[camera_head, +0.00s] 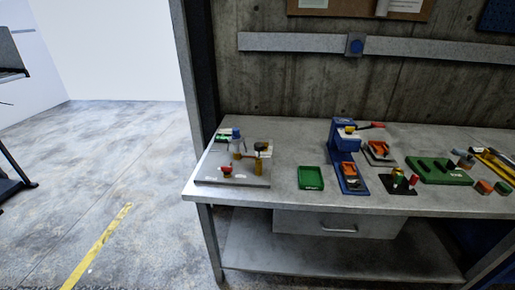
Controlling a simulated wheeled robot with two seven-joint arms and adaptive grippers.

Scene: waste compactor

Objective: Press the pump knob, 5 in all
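A grey base plate (232,181) lies at the left end of the workbench. It carries a small red knob (226,169) near its front edge. A dark round knob (260,146) sits on a yellowish post at the plate's right side. A clear, blue-topped cylinder (237,141) stands towards the back. I cannot tell for sure which of these is the pump knob. Neither of my grippers is in view, and nothing touches the plate's parts.
The grey workbench (310,206) has a drawer (337,224). To the right stand a green tray (311,178), a blue press (344,143) with a red-tipped lever, and a green block (438,171). Several smaller parts lie at the right end. Open floor (110,160) lies left.

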